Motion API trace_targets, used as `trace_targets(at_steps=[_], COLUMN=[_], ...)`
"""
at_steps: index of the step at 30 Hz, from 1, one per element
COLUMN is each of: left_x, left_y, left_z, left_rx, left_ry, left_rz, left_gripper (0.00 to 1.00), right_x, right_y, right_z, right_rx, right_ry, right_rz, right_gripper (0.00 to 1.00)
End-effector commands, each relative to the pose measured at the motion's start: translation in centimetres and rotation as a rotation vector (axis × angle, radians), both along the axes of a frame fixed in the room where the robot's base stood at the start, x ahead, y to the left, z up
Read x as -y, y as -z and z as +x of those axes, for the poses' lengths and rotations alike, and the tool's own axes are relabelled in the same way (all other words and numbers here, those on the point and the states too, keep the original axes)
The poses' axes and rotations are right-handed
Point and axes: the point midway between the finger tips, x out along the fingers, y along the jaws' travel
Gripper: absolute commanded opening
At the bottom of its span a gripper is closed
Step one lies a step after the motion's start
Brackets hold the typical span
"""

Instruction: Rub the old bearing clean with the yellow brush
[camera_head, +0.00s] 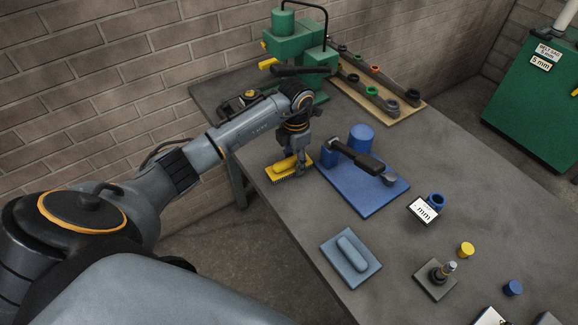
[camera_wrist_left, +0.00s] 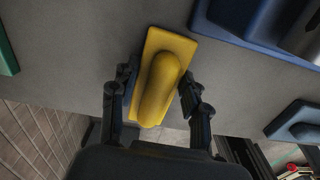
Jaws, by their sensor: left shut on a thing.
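The yellow brush (camera_head: 287,170) is at the table's left edge, bristles facing down. It also shows in the left wrist view (camera_wrist_left: 160,85), where its rounded handle lies between the two fingers. My left gripper (camera_head: 299,163) is shut on the brush handle. I cannot tell whether the bristles touch the table. I cannot tell which ring is the old bearing; a blue ring (camera_head: 437,200) lies behind a white "mm" card, and several dark rings sit on the rack at the back. My right gripper is not in view.
A blue base plate (camera_head: 370,197) with a cylinder and dark lever stands right of the brush. A blue-grey block with a handle (camera_head: 338,268) lies nearer. A green machine (camera_head: 292,45) and a wooden rack (camera_head: 402,112) are at the back.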

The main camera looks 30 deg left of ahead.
Motion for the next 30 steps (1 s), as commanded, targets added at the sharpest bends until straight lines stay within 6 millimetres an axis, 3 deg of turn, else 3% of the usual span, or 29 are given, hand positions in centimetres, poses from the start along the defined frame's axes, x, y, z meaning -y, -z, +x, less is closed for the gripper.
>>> trace_targets(at_steps=[30], left_x=[0.0], left_y=[-5.3], left_z=[0.1], left_rx=[0.002], left_ry=[0.001], left_rz=[0.0], left_gripper=[0.0], right_x=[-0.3], right_y=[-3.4], right_z=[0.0], right_rx=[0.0], right_ry=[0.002], right_rz=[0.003], right_gripper=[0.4])
